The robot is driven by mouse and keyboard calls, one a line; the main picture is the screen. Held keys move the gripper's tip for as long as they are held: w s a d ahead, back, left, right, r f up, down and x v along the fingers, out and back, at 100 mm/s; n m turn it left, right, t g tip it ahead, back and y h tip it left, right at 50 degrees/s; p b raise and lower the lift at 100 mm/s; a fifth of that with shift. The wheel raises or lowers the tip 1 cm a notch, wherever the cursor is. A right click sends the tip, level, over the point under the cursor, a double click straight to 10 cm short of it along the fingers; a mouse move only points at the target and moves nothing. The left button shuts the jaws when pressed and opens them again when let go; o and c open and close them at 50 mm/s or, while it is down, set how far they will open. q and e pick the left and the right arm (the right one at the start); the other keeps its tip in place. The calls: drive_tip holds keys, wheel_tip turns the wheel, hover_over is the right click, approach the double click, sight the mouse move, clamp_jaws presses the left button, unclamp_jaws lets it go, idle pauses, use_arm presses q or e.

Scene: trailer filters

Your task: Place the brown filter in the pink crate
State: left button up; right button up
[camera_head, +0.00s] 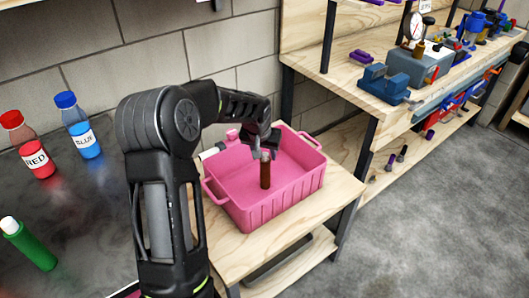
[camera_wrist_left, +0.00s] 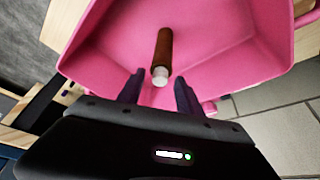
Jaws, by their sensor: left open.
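The brown filter (camera_head: 265,172) is a slim dark brown cylinder, upright within the walls of the pink crate (camera_head: 283,208). In the left wrist view the filter (camera_wrist_left: 163,50) shows its pale end towards the camera, just beyond and between the fingertips. The crate (camera_wrist_left: 225,62) fills most of that view. My left gripper (camera_head: 265,150) is over the crate, right above the filter's top. In the wrist view its fingers (camera_wrist_left: 158,88) are apart with a gap on both sides of the filter. I cannot tell whether the filter's lower end touches the crate floor. My right gripper is not in view.
The crate stands on a wooden table (camera_head: 262,250) against a block wall. A dark table at left holds a red bottle (camera_head: 35,155), a blue bottle (camera_head: 82,130) and a green bottle (camera_head: 32,245). A workbench with a blue vise (camera_head: 383,84) stands at right.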

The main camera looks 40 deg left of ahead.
use_arm(q)
drive_tip(key=v, duration=1.2)
drive_tip(key=shift+p, duration=0.35)
